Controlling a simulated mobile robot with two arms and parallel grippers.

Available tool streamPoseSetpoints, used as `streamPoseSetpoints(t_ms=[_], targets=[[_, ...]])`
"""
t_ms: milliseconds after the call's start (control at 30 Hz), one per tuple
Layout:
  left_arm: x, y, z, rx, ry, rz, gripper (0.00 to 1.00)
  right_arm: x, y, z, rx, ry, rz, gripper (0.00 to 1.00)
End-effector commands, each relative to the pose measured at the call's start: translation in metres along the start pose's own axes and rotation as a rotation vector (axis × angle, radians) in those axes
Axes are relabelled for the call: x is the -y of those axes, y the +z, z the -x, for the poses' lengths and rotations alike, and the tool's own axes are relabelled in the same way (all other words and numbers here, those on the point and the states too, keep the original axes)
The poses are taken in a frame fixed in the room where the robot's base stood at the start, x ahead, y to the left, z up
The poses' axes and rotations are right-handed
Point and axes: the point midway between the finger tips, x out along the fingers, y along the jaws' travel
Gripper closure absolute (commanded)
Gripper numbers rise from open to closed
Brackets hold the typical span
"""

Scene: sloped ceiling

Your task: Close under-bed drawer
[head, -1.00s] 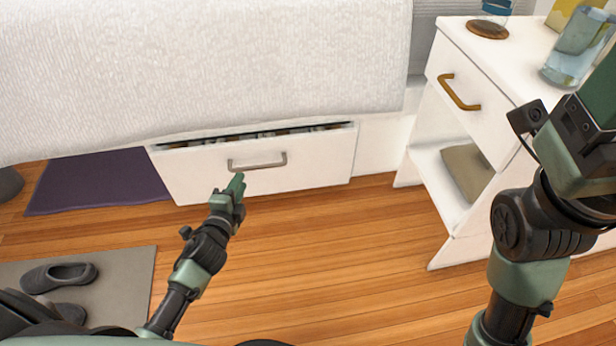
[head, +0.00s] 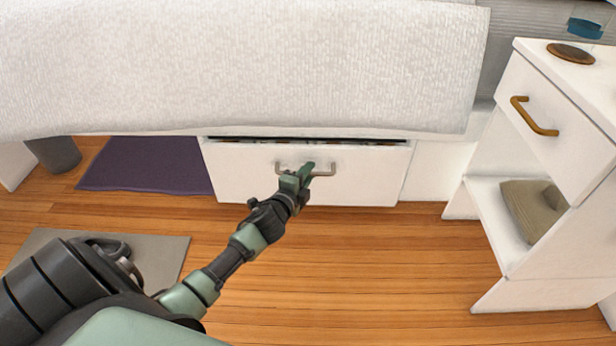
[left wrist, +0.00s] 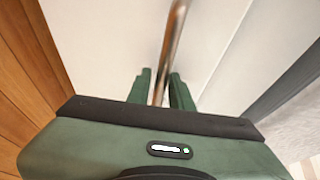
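The white under-bed drawer (head: 240,175) is below the bed in the head view. It stands slightly out, with a thin dark gap along its top edge and a little of its contents showing. Its metal handle (head: 322,173) is on the front face. My left gripper (head: 307,168) is at the handle, covering its middle. In the left wrist view the handle bar (left wrist: 174,40) runs between the two green fingers of my left gripper (left wrist: 160,85), which stand apart with some space beside the bar. My right gripper is not in view.
The white bed cover (head: 230,65) hangs over the drawer's top. A white nightstand (head: 545,140) stands at right. A purple mat (head: 150,165), a grey bin (head: 55,152) and a grey mat (head: 165,255) lie to the left. The wooden floor (head: 370,270) in front is clear.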

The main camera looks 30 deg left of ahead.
Motion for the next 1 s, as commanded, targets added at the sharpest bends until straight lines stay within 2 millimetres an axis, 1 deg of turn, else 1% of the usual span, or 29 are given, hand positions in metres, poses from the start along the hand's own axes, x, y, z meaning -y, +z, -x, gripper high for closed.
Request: streamPoseSetpoints(t_ms=[200,233,300,1000], targets=[[0.0002,-0.0001,-0.0004,0.000,0.001,0.000,0.79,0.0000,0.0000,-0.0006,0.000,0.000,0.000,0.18],[0.0002,-0.0001,-0.0004,0.000,0.001,0.000,0.84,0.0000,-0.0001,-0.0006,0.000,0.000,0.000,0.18],[0.0002,-0.0001,-0.0004,0.000,0.001,0.000,1.00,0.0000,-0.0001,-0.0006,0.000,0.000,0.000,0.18],[-0.0005,-0.0005,-0.0001,0.000,0.001,0.001,1.00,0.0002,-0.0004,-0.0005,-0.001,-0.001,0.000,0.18]])
